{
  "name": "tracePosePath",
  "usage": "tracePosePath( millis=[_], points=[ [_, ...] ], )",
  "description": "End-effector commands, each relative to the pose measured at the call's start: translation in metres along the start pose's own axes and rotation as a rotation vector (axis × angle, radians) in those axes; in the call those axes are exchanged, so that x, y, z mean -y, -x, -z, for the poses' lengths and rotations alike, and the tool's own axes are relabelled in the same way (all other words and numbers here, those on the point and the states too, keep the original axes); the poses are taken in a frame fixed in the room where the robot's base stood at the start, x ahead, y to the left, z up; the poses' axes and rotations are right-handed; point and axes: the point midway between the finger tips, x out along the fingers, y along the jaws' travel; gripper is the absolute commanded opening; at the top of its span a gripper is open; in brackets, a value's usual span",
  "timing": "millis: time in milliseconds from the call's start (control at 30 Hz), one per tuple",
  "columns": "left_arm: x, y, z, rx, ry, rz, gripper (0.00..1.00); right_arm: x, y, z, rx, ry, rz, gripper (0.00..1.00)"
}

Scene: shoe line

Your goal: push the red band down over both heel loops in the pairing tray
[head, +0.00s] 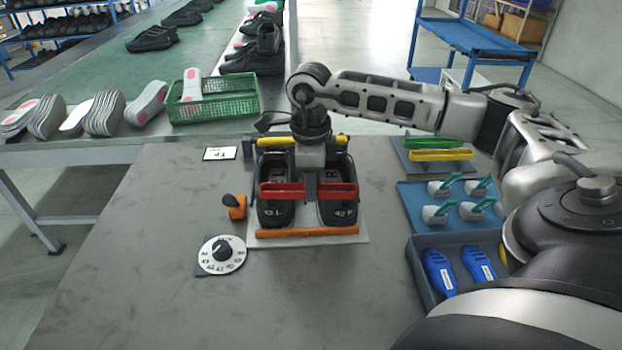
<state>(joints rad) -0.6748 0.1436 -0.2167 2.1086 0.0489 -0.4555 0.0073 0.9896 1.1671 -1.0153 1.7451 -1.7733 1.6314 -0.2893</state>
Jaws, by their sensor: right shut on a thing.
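The pairing tray (355,238) stands on the grey bench with two dark shoes, the left one (275,212) and the right one (340,212), side by side in it. My right gripper (308,183) reaches in from above and points down between the shoes. It is shut on the red band (282,190), which lies level across both shoes. The heel loops cannot be made out, and I cannot tell whether the band is around them or only above them. My left gripper is not in view.
An orange bar (307,231) edges the tray's front. A numbered dial (221,254) and an orange block (236,208) stand at its left. At right are a rack with green (407,143) and yellow (440,155) bands, and blue trays (415,200). The bench front is clear.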

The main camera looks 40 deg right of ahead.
Motion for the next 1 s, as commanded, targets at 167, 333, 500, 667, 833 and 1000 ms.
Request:
tracePosePath(
  millis=[167,333,500,667,833,1000],
  points=[
    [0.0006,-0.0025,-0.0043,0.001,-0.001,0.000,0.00,0.0001,-0.0059,0.0000,0.000,0.000,0.000,0.01],
    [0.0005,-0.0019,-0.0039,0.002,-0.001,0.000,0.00,-0.0003,-0.0054,0.0002,-0.002,0.000,-0.002,0.01],
    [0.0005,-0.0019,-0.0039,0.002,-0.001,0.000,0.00,-0.0005,-0.0059,0.0004,-0.003,0.000,-0.002,0.47],
    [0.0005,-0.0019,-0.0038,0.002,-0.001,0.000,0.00,-0.0002,-0.0051,0.0002,-0.001,0.000,-0.001,0.51],
    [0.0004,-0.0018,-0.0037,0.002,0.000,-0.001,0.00,0.0000,-0.0046,0.0001,-0.001,0.000,0.000,0.51],
    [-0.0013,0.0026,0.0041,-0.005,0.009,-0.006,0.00,0.0001,0.0016,0.0000,0.000,0.000,0.001,0.51]
  ],
)
